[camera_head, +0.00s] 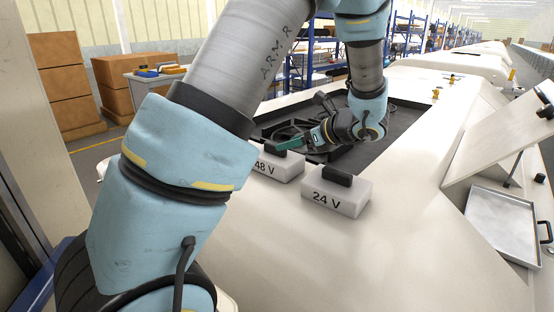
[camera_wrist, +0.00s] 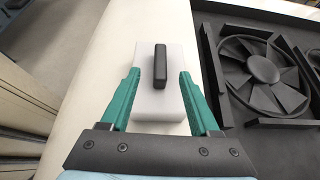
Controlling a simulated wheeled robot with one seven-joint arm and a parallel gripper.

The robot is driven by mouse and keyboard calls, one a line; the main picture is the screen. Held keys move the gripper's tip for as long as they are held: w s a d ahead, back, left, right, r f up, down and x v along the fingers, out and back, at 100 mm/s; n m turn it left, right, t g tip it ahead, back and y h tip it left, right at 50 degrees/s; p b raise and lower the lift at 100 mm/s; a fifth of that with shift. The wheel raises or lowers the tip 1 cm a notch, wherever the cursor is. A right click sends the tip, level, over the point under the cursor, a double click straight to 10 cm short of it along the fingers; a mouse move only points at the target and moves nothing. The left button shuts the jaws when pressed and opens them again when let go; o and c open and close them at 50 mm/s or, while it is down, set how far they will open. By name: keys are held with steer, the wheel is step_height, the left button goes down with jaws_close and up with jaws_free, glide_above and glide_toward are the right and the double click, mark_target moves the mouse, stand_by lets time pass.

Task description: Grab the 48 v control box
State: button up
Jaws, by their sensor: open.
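The 48 V control box (camera_head: 277,166) is a white block with a black handle on top, on the pale surface; my arm hides its left part in the head view. In the wrist view the white box (camera_wrist: 160,112) with its upright black handle (camera_wrist: 160,66) lies between the green fingers of my gripper (camera_wrist: 159,88). The fingers are open, one on each side of the handle and apart from it. In the head view my gripper (camera_head: 281,144) is at the handle of the 48 V box. A similar box marked 24 V (camera_head: 337,193) stands to its right.
A dark recessed tray with a fan (camera_wrist: 264,72) lies right of the box in the wrist view. A metal tray (camera_head: 503,222) and a tilted pale panel (camera_head: 500,140) are at the right. The pale surface in front of the boxes is clear.

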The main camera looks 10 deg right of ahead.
mark_target(275, 157)
steer(key=shift+p+x, duration=1.05)
steer(key=shift+x, duration=1.65)
steer(key=shift+d, duration=0.1)
jaws_close()
